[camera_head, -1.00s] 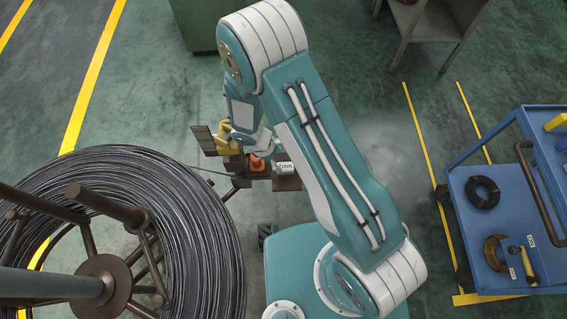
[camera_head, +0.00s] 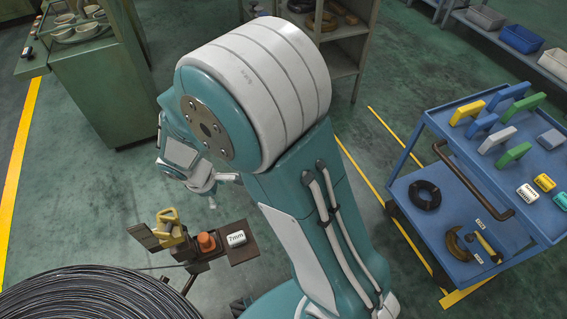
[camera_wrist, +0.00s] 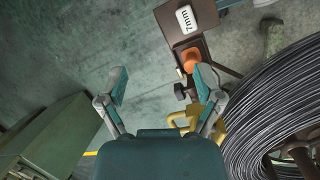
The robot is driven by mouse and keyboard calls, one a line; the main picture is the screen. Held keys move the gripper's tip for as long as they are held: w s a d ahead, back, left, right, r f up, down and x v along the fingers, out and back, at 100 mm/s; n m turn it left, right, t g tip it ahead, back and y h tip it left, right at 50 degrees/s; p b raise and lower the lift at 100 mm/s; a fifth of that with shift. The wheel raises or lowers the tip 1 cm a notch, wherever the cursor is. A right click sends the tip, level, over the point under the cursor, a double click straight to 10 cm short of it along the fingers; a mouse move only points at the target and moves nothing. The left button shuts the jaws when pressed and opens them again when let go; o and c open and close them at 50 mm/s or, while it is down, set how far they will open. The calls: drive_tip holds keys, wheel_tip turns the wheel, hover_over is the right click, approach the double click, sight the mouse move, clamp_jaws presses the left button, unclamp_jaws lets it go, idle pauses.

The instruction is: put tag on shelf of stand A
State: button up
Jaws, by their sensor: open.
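A white tag (camera_head: 237,238) marked 7mm lies on the small brown shelf (camera_head: 242,256) of a stand beside the wire coil. In the wrist view the same tag (camera_wrist: 187,19) lies on the brown shelf (camera_wrist: 207,14) at the top. My gripper (camera_wrist: 162,84) is open and empty, with its two fingers spread apart. The tag is beyond the fingertips and clear of them. I cannot read a letter on the stand.
An orange knob (camera_head: 207,241) and a yellow clamp (camera_head: 171,225) sit on the stand beside the shelf. The wire coil (camera_head: 95,297) is close by. A blue cart (camera_head: 440,225) with several tags and tools stands right. A green cabinet (camera_head: 98,90) stands behind.

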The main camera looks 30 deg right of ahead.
drive_tip(key=s+d+r+m+t+y, duration=0.1)
drive_tip(key=s+d+r+m, duration=0.15)
drive_tip(key=r, duration=0.45)
drive_tip(key=s+d+r+m+t+y, duration=0.1)
drive_tip(key=s+d+r+m, duration=0.1)
drive_tip(key=d+r+m, duration=0.35)
drive_tip(key=s+d+r+m+t+y, duration=0.1)
drive_tip(key=s+d+r+m+t, duration=0.2)
drive_tip(key=s+r, duration=0.7)
drive_tip(key=shift+d+r+m, duration=0.15)
drive_tip(key=shift+r+m, duration=0.25)
drive_tip(key=shift+m, duration=0.4)
